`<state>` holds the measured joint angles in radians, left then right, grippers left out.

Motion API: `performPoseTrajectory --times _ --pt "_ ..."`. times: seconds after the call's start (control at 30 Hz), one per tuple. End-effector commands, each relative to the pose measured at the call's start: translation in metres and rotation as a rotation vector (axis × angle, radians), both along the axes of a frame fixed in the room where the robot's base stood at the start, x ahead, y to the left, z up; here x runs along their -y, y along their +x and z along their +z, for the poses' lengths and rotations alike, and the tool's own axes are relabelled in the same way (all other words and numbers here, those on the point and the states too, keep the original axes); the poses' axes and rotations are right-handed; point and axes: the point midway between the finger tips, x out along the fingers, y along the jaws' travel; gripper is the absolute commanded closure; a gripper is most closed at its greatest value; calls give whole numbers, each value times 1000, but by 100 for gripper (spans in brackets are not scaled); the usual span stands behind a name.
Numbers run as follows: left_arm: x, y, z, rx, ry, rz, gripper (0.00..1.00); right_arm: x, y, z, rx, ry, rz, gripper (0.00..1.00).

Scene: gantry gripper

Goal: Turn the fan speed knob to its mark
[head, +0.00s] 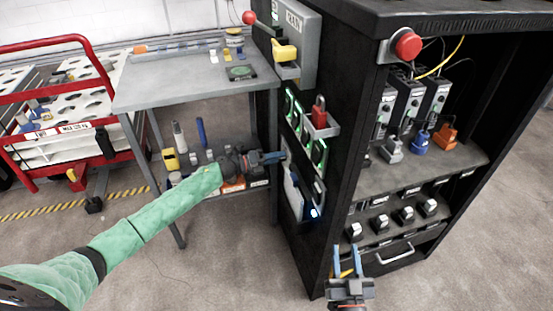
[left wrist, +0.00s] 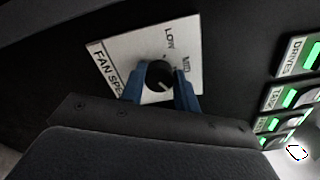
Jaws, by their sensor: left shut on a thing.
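The fan speed knob (left wrist: 158,75) is a round black knob with a white pointer line, on a white plate (left wrist: 125,58) marked FAN SPEED, LOW and MID. The pointer line is towards the lower right in the left wrist view; the rest of the scale is hidden behind my gripper. My left gripper (left wrist: 160,88) has its blue fingers on either side of the knob, shut on it. In the head view my left gripper (head: 275,157) reaches the side of the black cabinet, where the knob itself is too small to tell. My right gripper (head: 347,260) is open and empty, low before the cabinet.
The black cabinet (head: 345,120) has green-lit switches (head: 319,153), a red padlock (head: 319,112) and a red emergency button (head: 407,45). A grey work table (head: 180,85) and a red cart (head: 45,90) stand to the left. Floor in front is clear.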

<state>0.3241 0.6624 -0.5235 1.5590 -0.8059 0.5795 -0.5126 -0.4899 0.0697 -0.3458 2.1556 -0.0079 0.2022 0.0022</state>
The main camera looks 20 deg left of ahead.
Motion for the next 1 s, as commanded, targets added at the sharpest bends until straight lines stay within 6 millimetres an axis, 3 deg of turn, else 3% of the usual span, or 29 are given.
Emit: performPoseTrajectory --times 0.47,0.5,0.6,1.0 --pt "0 -1 -3 2 5 -2 92 0 0 6 20 5 -2 64" --pt "0 -1 -3 2 5 -2 65 0 0 6 20 5 -2 64" --pt "0 -1 -3 3 5 -1 48 1 0 6 20 5 -2 64" --pt "-7 -5 -2 3 5 0 48 1 0 6 19 4 -1 64"
